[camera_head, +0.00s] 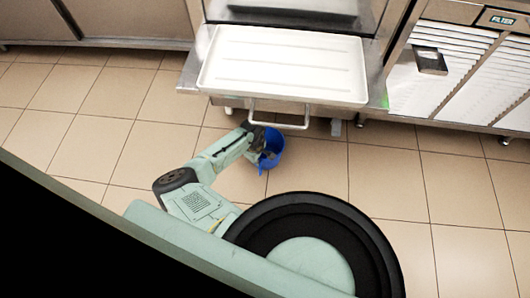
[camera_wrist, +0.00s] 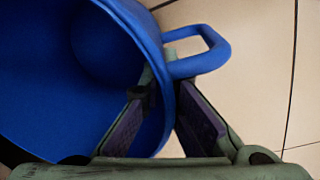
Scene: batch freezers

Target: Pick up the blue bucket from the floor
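The blue bucket (camera_head: 275,143) is on the floor in front of the machine with the white tray, partly covered by my arm in the head view. In the wrist view, the bucket (camera_wrist: 75,110) fills the left side, with its mouth towards the camera and a blue handle-like loop (camera_wrist: 212,55) on its right. My gripper (camera_wrist: 165,88) is open around the bucket's wall. One finger is inside the bucket and the other outside, with floor showing between the wall and the outer finger. In the head view, my gripper (camera_head: 262,152) is at the bucket, its fingers hard to make out.
A white tray (camera_head: 285,65) juts out above the floor just behind the bucket. A metal bar handle (camera_head: 280,124) hangs below it, close to my arm. A cabinet with white louvres (camera_head: 440,75) stands at the right. The tiled floor (camera_head: 400,190) right of the bucket is clear.

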